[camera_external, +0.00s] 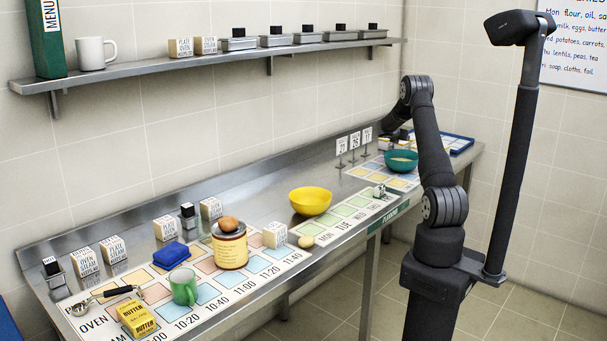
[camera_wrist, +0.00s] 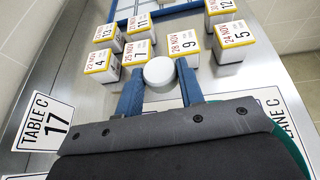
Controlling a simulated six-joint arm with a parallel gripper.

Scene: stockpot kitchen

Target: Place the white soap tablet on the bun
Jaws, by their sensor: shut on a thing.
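The white soap tablet (camera_wrist: 159,71) is a round white piece between the two blue fingers of my gripper (camera_wrist: 159,80) in the wrist view. The fingers are shut on it. In the external view my gripper (camera_external: 393,141) is at the far right end of the counter, behind the green bowl, and the tablet cannot be made out clearly. A brown rounded thing that looks like the bun (camera_external: 229,223) sits on top of a labelled jar (camera_external: 229,248) at the near left part of the counter, far from my gripper.
Date-marked blocks (camera_wrist: 232,40) stand just beyond my fingers, near a blue-edged tray (camera_external: 460,144). A green bowl (camera_external: 401,161) is close by. A yellow bowl (camera_external: 310,201), a pale round thing (camera_external: 306,241), a green mug (camera_external: 184,287) and small boxes stand along the counter. A shelf (camera_external: 210,62) runs above.

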